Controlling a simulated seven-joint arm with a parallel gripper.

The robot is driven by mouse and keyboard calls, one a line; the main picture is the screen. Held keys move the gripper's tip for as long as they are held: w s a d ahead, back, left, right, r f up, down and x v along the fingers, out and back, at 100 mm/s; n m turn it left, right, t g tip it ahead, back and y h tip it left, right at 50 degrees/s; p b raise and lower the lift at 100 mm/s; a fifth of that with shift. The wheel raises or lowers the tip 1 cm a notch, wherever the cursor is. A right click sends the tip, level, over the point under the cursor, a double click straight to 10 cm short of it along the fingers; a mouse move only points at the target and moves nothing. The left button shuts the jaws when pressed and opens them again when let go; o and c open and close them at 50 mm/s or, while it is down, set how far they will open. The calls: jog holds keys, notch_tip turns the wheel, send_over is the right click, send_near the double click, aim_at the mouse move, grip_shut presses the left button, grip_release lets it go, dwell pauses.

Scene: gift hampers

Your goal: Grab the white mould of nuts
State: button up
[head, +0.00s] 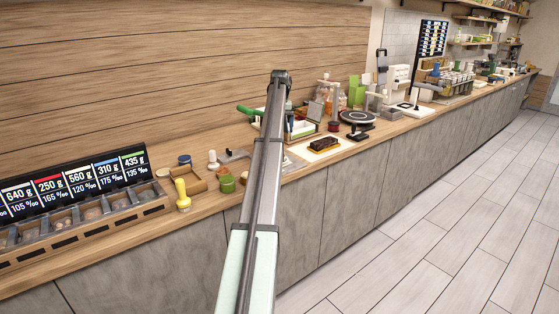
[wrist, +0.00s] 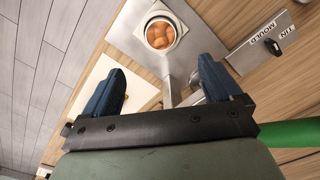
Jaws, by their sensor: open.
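A small pale mould (wrist: 160,14) with a light rim shows near the top middle of the wrist view, and round brown nuts (wrist: 160,36) lie in it. It sits on a grey metal plate (wrist: 128,32). My gripper (wrist: 162,66) is open, with its two blue fingers apart and nothing held between them. The mould lies beyond the fingertips, roughly in line with the gap. In the head view my arm crosses the middle of the counter, and I cannot clearly make out the gripper or the mould there.
A metal strip labelled TIN MOULD (wrist: 258,45) lies right of the plate in the wrist view. A green bar (wrist: 290,134) is at the right. In the head view a yellow-handled tool (head: 182,195), a green pot (head: 227,184) and a dark block on a board (head: 324,144) stand near my arm.

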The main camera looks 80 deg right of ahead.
notch_tip(320, 180, down, 13)
dwell(0.7)
jog(key=c, duration=1.2)
jog(key=shift+o, duration=0.2)
jog(key=shift+r, duration=0.1)
